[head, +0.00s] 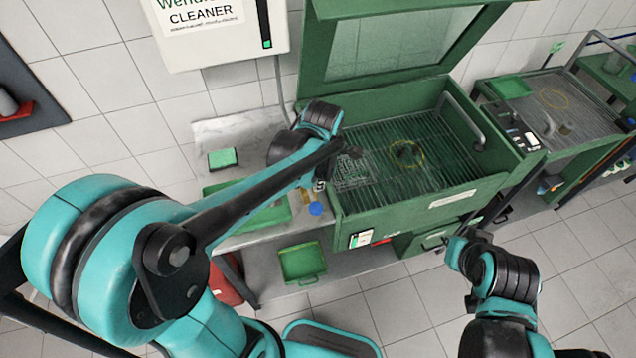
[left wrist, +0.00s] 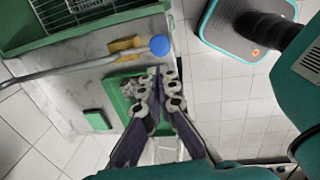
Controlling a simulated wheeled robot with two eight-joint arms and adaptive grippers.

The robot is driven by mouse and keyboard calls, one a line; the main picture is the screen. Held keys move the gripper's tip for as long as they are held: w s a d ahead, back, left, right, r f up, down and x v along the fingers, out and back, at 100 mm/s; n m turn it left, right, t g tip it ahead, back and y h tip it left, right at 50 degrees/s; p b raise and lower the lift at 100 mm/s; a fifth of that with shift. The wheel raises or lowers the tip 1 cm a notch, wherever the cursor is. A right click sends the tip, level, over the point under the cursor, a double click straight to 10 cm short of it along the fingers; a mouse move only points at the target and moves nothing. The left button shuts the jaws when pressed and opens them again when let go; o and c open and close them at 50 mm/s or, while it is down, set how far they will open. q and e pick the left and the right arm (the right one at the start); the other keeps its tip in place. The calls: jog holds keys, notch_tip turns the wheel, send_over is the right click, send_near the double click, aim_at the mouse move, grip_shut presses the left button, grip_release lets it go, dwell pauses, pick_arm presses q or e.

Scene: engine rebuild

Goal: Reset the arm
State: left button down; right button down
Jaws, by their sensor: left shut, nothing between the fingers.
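A wire basket (head: 352,170) and a yellow ring (head: 407,153) lie in the washer. A green tray (head: 270,217) and a green sponge (head: 223,157) are on the left counter. Another green tray (head: 302,262) is on the shelf below. Tiled floor in front is open.

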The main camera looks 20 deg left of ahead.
pick_arm(q)
jog(key=shift+d, duration=0.15)
jog(key=s+a+f+m+t+b, duration=0.1)
jog(key=s+f+m+t+b, duration=0.2)
jog(key=m, duration=0.9)
jog(key=s+a+f+m+t+b, duration=0.2)
jog(key=s+f+m+t+b, duration=0.1)
jog(key=s+m+b, duration=0.4)
jog(key=m+b, duration=0.3)
jog(key=m, duration=0.2)
jog(key=shift+s+f+m+h, duration=0.15)
jog(key=shift+f+m+h, duration=0.25)
jog(key=shift+a, duration=0.1)
dwell(0.4)
